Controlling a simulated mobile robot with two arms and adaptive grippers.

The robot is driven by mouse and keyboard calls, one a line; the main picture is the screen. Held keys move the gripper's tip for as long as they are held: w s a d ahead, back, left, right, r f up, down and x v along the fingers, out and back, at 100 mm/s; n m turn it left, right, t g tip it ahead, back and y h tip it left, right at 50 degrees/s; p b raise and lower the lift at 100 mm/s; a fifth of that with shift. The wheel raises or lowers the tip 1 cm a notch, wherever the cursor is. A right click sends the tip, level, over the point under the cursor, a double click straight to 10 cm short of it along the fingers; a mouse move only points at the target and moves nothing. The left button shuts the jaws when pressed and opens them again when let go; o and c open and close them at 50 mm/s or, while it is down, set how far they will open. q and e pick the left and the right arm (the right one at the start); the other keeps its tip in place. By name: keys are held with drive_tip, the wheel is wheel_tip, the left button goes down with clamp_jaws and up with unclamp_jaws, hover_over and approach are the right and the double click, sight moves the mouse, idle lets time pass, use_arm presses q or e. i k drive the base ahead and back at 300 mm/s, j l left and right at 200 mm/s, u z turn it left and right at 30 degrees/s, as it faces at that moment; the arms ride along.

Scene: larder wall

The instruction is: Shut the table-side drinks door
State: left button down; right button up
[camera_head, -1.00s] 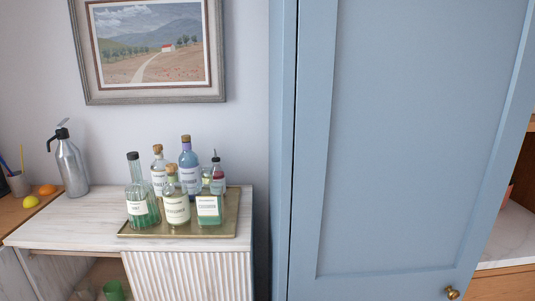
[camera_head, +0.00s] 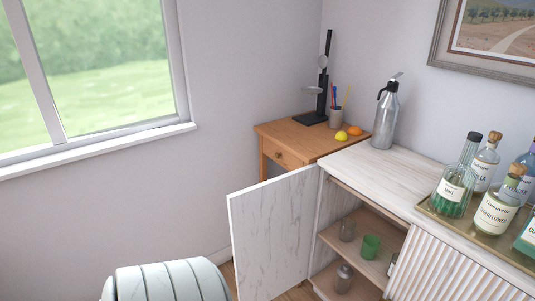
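The table-side drinks door (camera_head: 272,236) is a pale, white-grained panel at the left end of the drinks cabinet (camera_head: 378,178). It stands wide open, swung out from the cabinet's left edge toward the small wooden table's side. Inside the open compartment are shelves (camera_head: 378,256) with a green cup (camera_head: 370,246), a glass (camera_head: 347,230) and a metal shaker (camera_head: 344,278). The lower part of the door runs out of the frame. Neither of my grippers is in view.
A wooden side table (camera_head: 289,140) with a lemon, an orange and a pen cup stands behind the door. A siphon (camera_head: 386,112) and a tray of bottles (camera_head: 457,219) are on the cabinet top. A rounded, pale green ribbed object (camera_head: 167,283) is at the bottom left, near the door.

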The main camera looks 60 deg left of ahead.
sight(272, 222)
drive_tip(key=j, duration=0.55)
drive_tip(key=k+j+z, duration=0.1)
drive_tip(key=j, duration=0.45)
drive_tip(key=k+j, duration=0.1)
drive_tip(key=j, duration=0.95)
drive_tip(key=k+j+z, duration=0.1)
drive_tip(key=j, duration=0.45)
